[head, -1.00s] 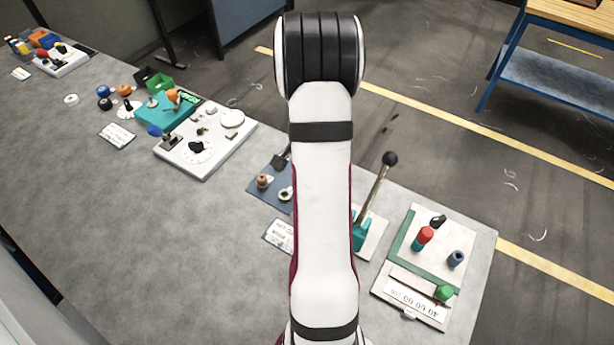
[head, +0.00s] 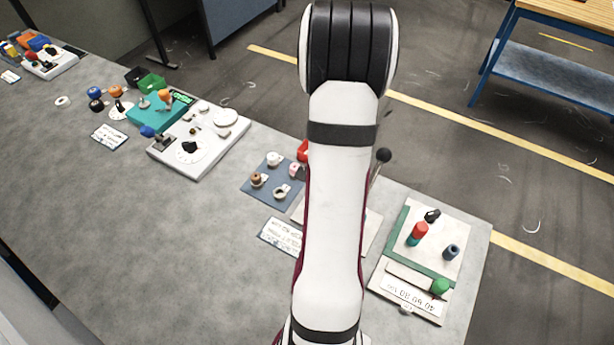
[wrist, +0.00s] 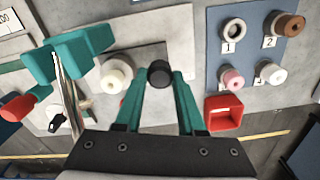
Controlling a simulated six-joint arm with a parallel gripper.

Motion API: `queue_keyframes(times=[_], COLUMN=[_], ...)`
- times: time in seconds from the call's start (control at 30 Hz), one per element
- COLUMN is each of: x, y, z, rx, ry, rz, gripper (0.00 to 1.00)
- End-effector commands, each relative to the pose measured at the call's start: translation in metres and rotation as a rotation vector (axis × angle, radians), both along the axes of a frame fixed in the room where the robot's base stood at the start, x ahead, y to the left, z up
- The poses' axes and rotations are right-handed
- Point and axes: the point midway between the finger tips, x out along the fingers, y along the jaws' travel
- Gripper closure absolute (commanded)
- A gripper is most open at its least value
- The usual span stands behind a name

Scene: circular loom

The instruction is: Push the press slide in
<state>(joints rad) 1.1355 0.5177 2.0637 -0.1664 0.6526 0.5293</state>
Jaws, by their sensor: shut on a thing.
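In the wrist view my gripper (wrist: 159,78) has its two teal fingers on either side of a round black knob (wrist: 159,73), shut on it. The knob lies over a pale plate, just right of a cream round part (wrist: 116,74). I cannot tell for sure whether the knob belongs to the press slide. A teal bracket (wrist: 80,48) with a metal lever rod (wrist: 67,88) stands left of the fingers. In the head view the lever's black ball (head: 383,155) shows right of my arm; my arm hides its base and my gripper.
A blue board (wrist: 245,50) with numbered round parts lies right of my gripper, and a red open block (wrist: 222,112) is nearer. In the head view a green-and-white panel (head: 443,235) with a red-topped peg stands right. The grey bench is clear at left front.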

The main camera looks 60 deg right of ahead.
Motion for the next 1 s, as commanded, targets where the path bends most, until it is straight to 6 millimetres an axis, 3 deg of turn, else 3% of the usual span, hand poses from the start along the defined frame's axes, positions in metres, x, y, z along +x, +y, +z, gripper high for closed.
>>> queue_keyframes(times=[0.17, 0.5, 0.53, 0.67, 1.0], x=[-0.024, -0.030, -0.030, -0.029, -0.027], y=[-0.001, -0.001, -0.001, 0.000, -0.001], z=[0.001, 0.000, 0.000, 0.000, 0.004], rx=[-0.006, -0.004, -0.003, -0.003, -0.004], ry=[-0.002, 0.002, 0.003, 0.002, 0.000], rz=[0.000, 0.001, 0.001, 0.001, 0.001], gripper=[1.00, 1.00, 0.55, 0.31, 0.31])
